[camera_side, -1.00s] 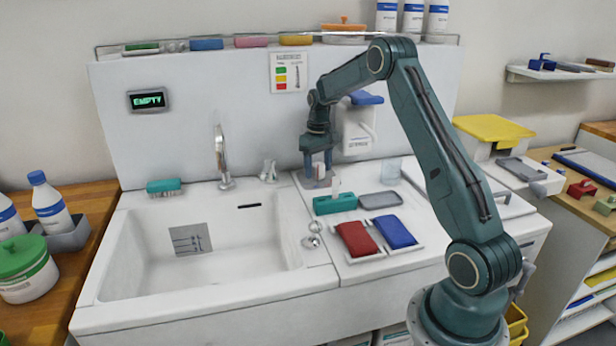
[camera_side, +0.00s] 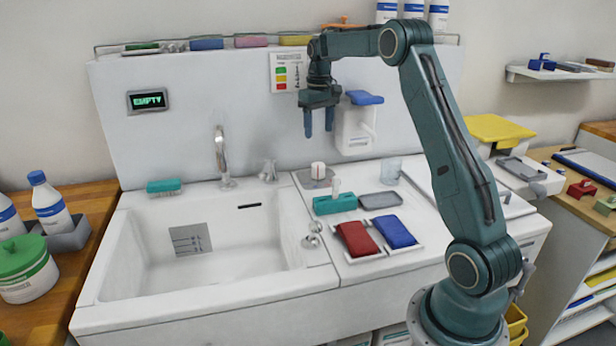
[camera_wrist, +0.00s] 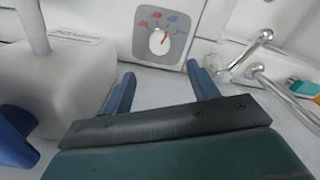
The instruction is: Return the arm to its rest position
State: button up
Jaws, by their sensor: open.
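My gripper (camera_side: 319,122) is open and empty, with its fingers pointing down in front of the back panel. It hangs well above a small white and red knob (camera_side: 318,171) on a grey plate on the counter, and is apart from it. In the wrist view my gripper's two blue fingers (camera_wrist: 160,90) are spread with nothing between them. The knob (camera_wrist: 159,41) shows there beyond the fingertips, on a grey plate with red and blue marks. My arm is raised and bent over the counter's right part.
A white dispenser with a blue top (camera_side: 357,125) is on the panel close right of my gripper. A teal holder (camera_side: 335,204), red pad (camera_side: 356,239), blue pad (camera_side: 395,232) and clear cup (camera_side: 390,171) are on the counter. The sink (camera_side: 200,250) at left is empty.

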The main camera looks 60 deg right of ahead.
jog(key=shift+r, duration=0.5)
jog(key=s+a+r+n+t, duration=0.1)
jog(key=s+a+r, duration=0.35)
jog(key=a, duration=0.55)
jog(key=s+a+r+n+t, duration=0.1)
jog(key=s+a+r, duration=0.35)
jog(key=a, duration=0.45)
jog(key=s+a+f+n+t, duration=0.1)
jog(key=s+a+f, duration=0.1)
jog(key=s+a, duration=0.4)
jog(key=s+a+f+n+t, duration=0.1)
jog(key=s+a, duration=0.5)
jog(key=s, duration=0.6)
jog(key=shift+a+f+t, duration=0.4)
jog(key=shift+f+t, duration=0.4)
jog(key=shift+f, duration=0.1)
